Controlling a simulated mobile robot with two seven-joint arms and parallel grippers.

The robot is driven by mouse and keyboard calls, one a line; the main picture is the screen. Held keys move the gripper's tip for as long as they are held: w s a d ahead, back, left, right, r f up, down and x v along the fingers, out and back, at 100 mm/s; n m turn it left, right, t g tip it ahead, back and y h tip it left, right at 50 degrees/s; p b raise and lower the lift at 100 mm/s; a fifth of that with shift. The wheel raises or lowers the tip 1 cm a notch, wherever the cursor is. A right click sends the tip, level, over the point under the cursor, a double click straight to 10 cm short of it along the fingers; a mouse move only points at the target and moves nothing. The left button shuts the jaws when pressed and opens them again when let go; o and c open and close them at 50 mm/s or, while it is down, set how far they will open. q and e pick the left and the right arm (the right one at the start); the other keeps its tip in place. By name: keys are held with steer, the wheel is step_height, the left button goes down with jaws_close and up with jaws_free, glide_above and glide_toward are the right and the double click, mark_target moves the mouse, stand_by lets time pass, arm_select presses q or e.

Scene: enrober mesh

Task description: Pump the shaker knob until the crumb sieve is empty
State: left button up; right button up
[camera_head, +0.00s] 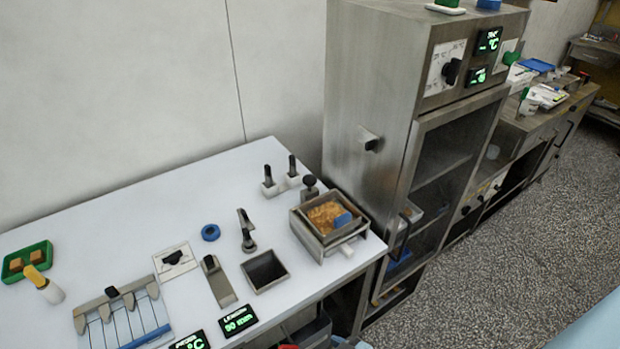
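The crumb sieve (299,231) is a square metal box near the right end of the white table. Orange-brown crumbs (325,215) lie in it, and a blue piece (343,220) stands at its right side. A black knob (309,182) on a metal post stands just behind the sieve's back left corner; it looks like the shaker knob. A pale tab sticks out low at the sieve's front right. Neither of my grippers is in view, so nothing is seen touching the knob or the sieve.
A tall metal cabinet (375,90) stands close right of the sieve. Left of the sieve are an empty dark square bin (265,271), a black-handled lever (246,230) and a blue ring (211,232). A green tray (27,261) sits far left. The table's back left is clear.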

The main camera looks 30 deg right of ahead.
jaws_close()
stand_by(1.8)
